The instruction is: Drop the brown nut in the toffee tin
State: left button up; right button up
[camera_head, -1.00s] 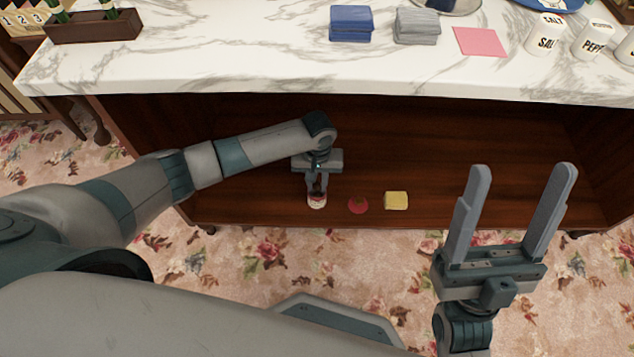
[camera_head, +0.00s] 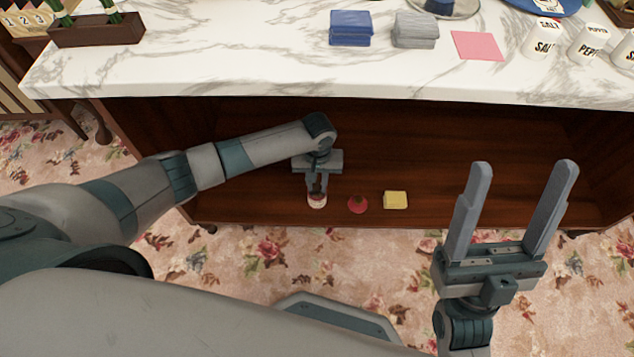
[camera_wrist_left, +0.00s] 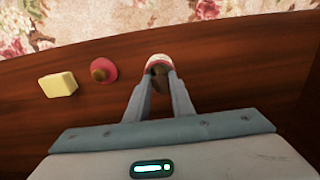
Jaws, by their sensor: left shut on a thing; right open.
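The toffee tin (camera_head: 317,204), small, round, whitish with a red band, stands on the dark wooden shelf under the counter. It also shows in the left wrist view (camera_wrist_left: 158,60). My left gripper (camera_head: 317,191) points down at the tin's mouth. Its fingers are shut on a small brown thing, which looks like the brown nut (camera_wrist_left: 159,69); it is mostly hidden by the fingers and rim. I cannot tell how deep it sits in the tin. My right gripper (camera_head: 511,195) is open and empty, off to the right in front of the shelf.
A red round piece with a brown knob-like top (camera_head: 357,205) and a yellow block (camera_head: 395,200) lie right of the tin. The marble counter (camera_head: 250,60) overhangs the shelf and carries folded cloths (camera_head: 351,28) and shakers (camera_head: 541,40). The shelf's right part is clear.

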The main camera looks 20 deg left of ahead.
pick_arm(q)
jog(key=shift+p, duration=0.65)
dwell(0.6)
jog(key=o, duration=1.1)
